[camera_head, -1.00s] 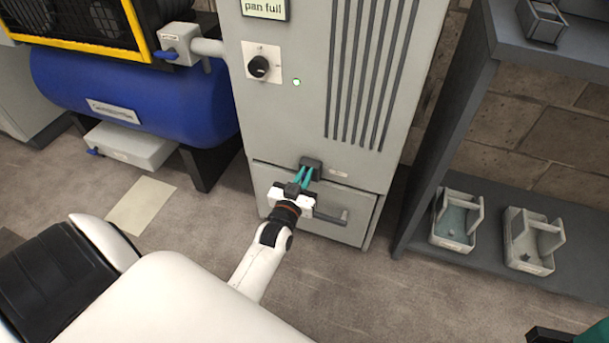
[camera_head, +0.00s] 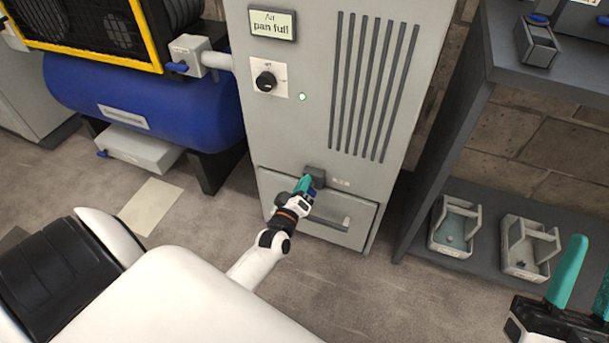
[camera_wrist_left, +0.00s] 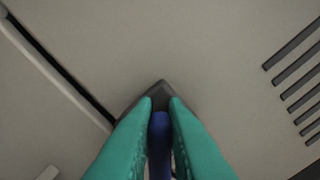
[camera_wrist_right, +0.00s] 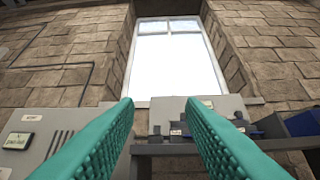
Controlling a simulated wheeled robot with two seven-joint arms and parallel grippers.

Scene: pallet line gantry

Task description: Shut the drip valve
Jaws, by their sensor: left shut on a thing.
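The drip valve is a small dark block (camera_head: 316,173) low on the grey cabinet's front, just above its drawer. It also shows as a dark pointed body (camera_wrist_left: 162,89) in the left wrist view. Its blue lever (camera_wrist_left: 160,148) stands between the green fingers of my left gripper (camera_head: 306,183), which is shut on it. The fingers hide much of the lever and block. My right gripper (camera_head: 586,280) is at the lower right of the head view, with its green fingers apart and empty. It is far from the valve.
The grey cabinet (camera_head: 300,125) has a "pan full" display (camera_head: 272,24), a black knob (camera_head: 266,81) and a drawer with a handle (camera_head: 328,222). A blue tank (camera_head: 150,100) stands left. Shelving (camera_head: 480,255) with grey carriers stands right. The floor in front is mostly clear.

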